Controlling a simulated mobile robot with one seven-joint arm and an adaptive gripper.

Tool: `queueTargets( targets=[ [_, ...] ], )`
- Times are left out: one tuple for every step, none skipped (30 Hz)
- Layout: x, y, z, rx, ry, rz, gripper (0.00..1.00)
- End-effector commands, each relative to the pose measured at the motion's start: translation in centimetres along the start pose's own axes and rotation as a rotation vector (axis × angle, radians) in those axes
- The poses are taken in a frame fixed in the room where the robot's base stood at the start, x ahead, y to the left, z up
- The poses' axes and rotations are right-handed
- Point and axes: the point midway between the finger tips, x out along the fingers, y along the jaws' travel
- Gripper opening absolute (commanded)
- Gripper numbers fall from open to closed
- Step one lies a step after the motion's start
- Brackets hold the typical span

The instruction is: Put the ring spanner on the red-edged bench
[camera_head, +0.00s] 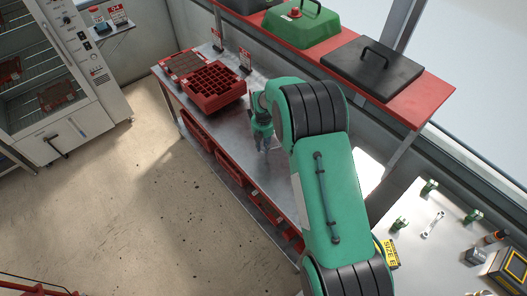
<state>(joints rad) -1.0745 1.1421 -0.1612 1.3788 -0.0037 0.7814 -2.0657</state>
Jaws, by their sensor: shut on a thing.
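The red-edged bench (282,181) has a grey metal top and a red frame, and runs through the middle of the view. My gripper (265,148) is low over this bench, in front of the red seed tray. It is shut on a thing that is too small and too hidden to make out. A silver spanner (433,225) lies on the grey bench at the right, well apart from my gripper. I cannot tell whether its ends are rings.
A red cell tray (211,92) and a flat soil-filled tray (184,63) occupy the bench's far end, near small label stands. A red shelf (408,107) with a green lidded box (301,26) and black lid (371,66) runs behind. Bare bench top lies around my gripper.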

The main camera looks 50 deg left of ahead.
Motion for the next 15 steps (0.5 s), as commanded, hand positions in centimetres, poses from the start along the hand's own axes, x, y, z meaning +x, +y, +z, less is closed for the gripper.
queueTargets(
  targets=[
    [0.0, 0.0, 0.0, 0.000, 0.000, 0.000, 0.00],
    [0.0, 0.0, 0.0, 0.000, 0.000, 0.000, 0.00],
    [0.0, 0.0, 0.0, 0.000, 0.000, 0.000, 0.00],
    [0.0, 0.0, 0.0, 0.000, 0.000, 0.000, 0.00],
    [0.0, 0.0, 0.0, 0.000, 0.000, 0.000, 0.00],
    [0.1, 0.0, 0.0, 0.000, 0.000, 0.000, 0.00],
    [0.3, 0.0, 0.0, 0.000, 0.000, 0.000, 0.00],
    [0.4, 0.0, 0.0, 0.000, 0.000, 0.000, 0.00],
    [0.7, 0.0, 0.0, 0.000, 0.000, -0.001, 0.00],
    [1.0, 0.0, 0.0, 0.000, 0.000, -0.001, 0.00],
    [1.3, -0.1, 0.0, 0.000, 0.001, -0.001, 0.00],
    [1.7, -0.1, 0.0, 0.000, 0.001, -0.001, 0.00],
    [2.0, -0.1, -0.1, 0.000, 0.001, -0.001, 0.00],
    [2.2, -0.1, -0.1, 0.000, 0.001, -0.001, 0.00],
    [2.6, -0.1, -0.1, 0.000, 0.001, -0.001, 0.00]
  ],
)
